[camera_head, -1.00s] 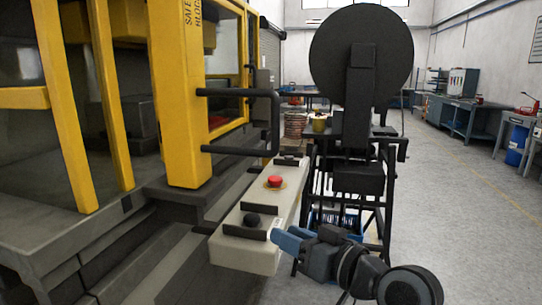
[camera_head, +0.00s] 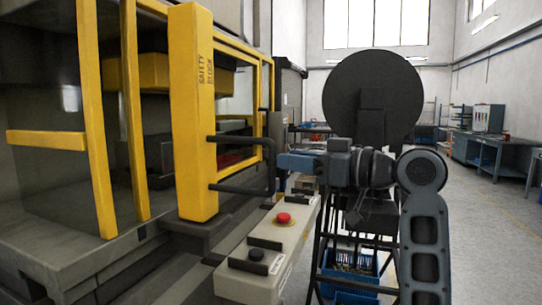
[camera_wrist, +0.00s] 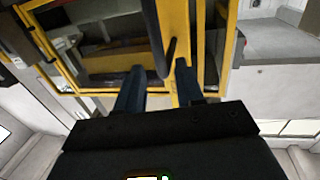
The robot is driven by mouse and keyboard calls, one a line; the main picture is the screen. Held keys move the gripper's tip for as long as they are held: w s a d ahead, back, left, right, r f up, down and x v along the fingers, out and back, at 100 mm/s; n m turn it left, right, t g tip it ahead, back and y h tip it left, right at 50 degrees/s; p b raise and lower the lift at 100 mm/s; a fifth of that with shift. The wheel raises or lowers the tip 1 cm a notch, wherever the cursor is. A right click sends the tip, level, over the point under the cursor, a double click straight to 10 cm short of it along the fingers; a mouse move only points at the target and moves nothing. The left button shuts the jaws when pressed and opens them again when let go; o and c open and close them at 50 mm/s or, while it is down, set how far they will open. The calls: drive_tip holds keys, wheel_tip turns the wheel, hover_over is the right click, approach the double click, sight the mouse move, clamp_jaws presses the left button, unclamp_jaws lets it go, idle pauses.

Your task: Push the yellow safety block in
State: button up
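The yellow safety block (camera_head: 190,120) is the upright yellow post marked SAFETY BLOCK on the machine's front at left. A black U-shaped handle (camera_head: 240,189) sticks out from it to the right. My gripper (camera_head: 283,161) is level with the handle, with its fingertips close to the handle's outer bar. In the wrist view the two fingers are spread apart (camera_wrist: 160,72), and the black handle (camera_wrist: 154,30) shows between them. The yellow post (camera_wrist: 175,18) is behind it. I cannot tell whether the fingers touch the handle.
A control box (camera_head: 240,278) with a red button (camera_head: 283,218) and a black button (camera_head: 256,254) is below the handle. A large dark coil reel (camera_head: 372,92) on a black stand is behind my arm. A blue bin (camera_head: 348,270) is below. Floor at right is clear.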

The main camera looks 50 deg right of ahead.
sight(272, 187)
drive_tip(key=w, duration=0.3)
drive_tip(key=w+p, duration=0.1)
drive_tip(key=w, duration=0.1)
drive_tip(key=shift+w+a, duration=0.3)
drive_tip(key=shift+a, duration=0.1)
drive_tip(key=shift+c, duration=0.2)
clamp_jaws()
